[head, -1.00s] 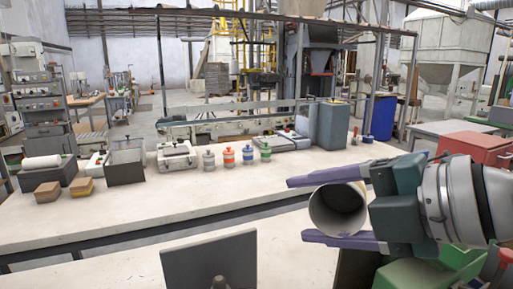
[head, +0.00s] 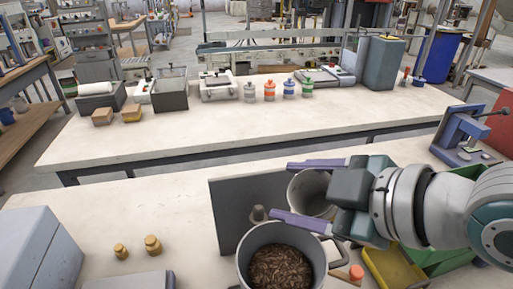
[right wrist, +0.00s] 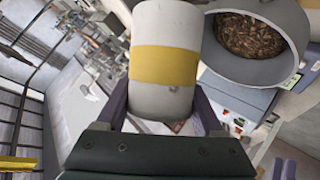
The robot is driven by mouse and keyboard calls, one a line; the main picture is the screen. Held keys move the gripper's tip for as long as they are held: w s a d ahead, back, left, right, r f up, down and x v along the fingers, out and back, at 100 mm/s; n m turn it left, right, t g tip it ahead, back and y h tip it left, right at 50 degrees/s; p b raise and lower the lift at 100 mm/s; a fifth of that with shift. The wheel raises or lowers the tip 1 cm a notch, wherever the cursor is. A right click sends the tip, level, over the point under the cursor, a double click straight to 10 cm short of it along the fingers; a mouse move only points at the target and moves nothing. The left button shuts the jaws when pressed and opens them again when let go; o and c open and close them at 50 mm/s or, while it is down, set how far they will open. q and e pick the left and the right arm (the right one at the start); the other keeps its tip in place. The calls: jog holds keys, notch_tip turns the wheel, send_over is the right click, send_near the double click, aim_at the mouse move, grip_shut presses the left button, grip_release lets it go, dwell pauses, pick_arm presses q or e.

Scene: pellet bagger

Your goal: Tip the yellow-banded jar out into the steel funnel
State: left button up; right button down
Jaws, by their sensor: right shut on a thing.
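The yellow-banded jar (head: 312,194) is in my right gripper (head: 297,190), whose purple fingers are shut around its sides. Its open mouth faces the head camera, and the inside that shows looks grey and empty. The right wrist view shows the white jar with its broad yellow band (right wrist: 164,66). The steel funnel (head: 248,258) stands at the bottom of the head view, just below and nearer than the jar. Brown pellets lie in it. It also shows at the upper right of the right wrist view (right wrist: 258,73), beside the jar. My left gripper is out of view.
A dark upright panel (head: 229,210) stands behind the funnel. Two small brass weights (head: 153,246) are on the near bench at left. A yellow tray (head: 392,268) lies at right. Several small coloured-band jars (head: 269,91) stand on the far bench, whose front is clear.

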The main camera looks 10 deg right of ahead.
aim_at(315, 187)
jog(key=d+m+y+b, duration=0.1)
jog(key=b, duration=0.1)
jog(key=w+d+m+y+b, duration=0.1)
jog(key=b, duration=0.2)
jog(key=d+g+b, duration=0.1)
jog(key=b, duration=0.2)
jog(key=shift+w+d+f+m+y, duration=0.1)
jog(key=shift+w+f+m+y, duration=0.1)
jog(key=shift+w+m+y, duration=0.2)
jog(key=shift+d+r+b, duration=0.15)
jog(key=shift+r+b, duration=0.2)
jog(key=shift+b, duration=0.05)
jog(key=shift+y, duration=0.3)
jog(key=shift+r, duration=0.15)
